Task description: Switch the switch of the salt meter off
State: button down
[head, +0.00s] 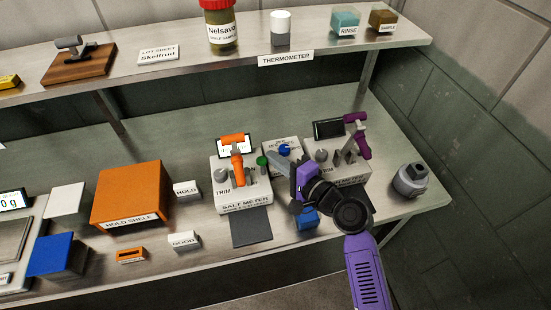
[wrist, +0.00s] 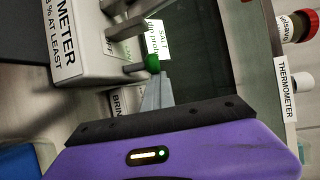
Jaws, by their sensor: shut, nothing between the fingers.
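The salt meter (head: 228,201) is a pale box on the bench with a grey TRIM knob, an orange lever and a small switch. The switch (head: 262,161) has a green tip. My gripper (head: 271,153) is shut and empty, just right of the green tip. In the wrist view the salt meter (wrist: 88,72) fills the upper left, with its OFF mark visible. The green switch tip (wrist: 152,63) is right at my fingertips (wrist: 157,82); I cannot tell whether they touch it. The switch's exact setting is unclear.
A second meter (head: 350,172) with a purple lever stands right of the salt meter, partly behind my arm. A blue block (head: 307,222) lies below my gripper. An orange hold shelf (head: 130,190) stands left. A shelf (head: 200,62) runs above the bench.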

jog(key=shift+s+a+f, duration=0.1)
jog(key=shift+s+a, duration=0.15)
jog(key=shift+a, duration=0.05)
jog(key=b+v, duration=0.1)
jog(key=v, duration=0.7)
jog(key=shift+w+d, duration=0.2)
jog(key=shift+w, duration=0.1)
dwell(0.4)
